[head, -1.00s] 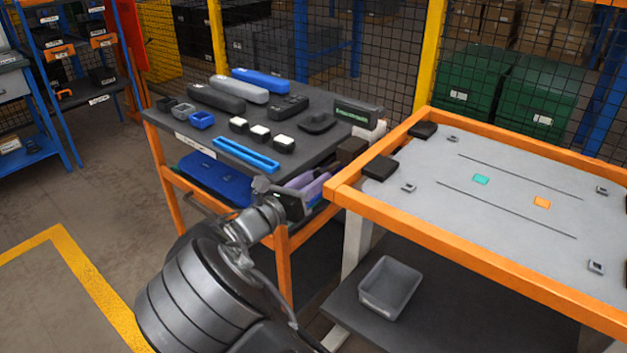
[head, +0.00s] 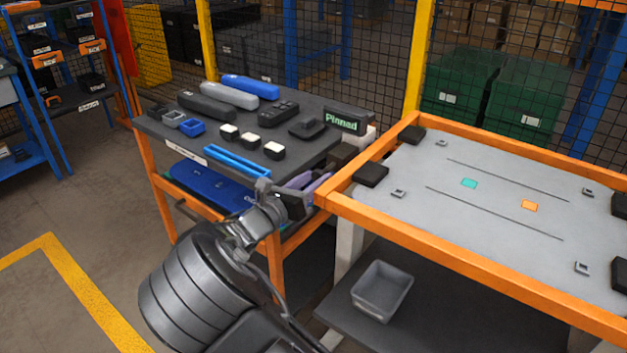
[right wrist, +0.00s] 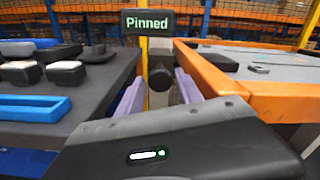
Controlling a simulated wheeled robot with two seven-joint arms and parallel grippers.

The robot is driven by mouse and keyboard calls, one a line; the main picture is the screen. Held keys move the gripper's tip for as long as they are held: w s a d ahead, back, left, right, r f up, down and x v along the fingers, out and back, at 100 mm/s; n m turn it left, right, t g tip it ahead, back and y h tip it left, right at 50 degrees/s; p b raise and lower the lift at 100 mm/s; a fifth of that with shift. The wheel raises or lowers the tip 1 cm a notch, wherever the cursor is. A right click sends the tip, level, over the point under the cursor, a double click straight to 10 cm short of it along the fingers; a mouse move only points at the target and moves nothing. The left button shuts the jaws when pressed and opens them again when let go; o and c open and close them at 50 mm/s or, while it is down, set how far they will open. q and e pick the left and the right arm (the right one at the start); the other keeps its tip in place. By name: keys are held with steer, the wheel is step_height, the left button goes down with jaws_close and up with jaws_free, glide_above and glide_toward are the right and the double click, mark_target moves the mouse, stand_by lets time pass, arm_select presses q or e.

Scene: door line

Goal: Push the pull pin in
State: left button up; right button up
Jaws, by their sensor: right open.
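A dark round knob (right wrist: 160,79), which looks like the pull pin's head, shows in the right wrist view below a sign (right wrist: 162,22) that reads "Pinned" in green. The sign also shows in the head view (head: 342,122) at the cart's back right corner. My right gripper (right wrist: 160,90) is open, its purple fingers on either side of the knob in that view; I cannot tell whether they touch it. In the head view my right gripper (head: 308,186) is between the cart and the orange-framed table. The pin's shaft is hidden. My left gripper is not in view.
The dark-topped cart (head: 150,130) carries several blocks, cups and a blue tray (head: 237,161). The orange-framed table (head: 400,240) stands close on the right, leaving a narrow gap. A grey bin (head: 382,290) sits on its lower shelf. Floor at left is clear.

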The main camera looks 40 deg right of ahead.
steer(key=v, duration=0.7)
steer(key=shift+a, duration=0.3)
steer(key=shift+s, duration=0.1)
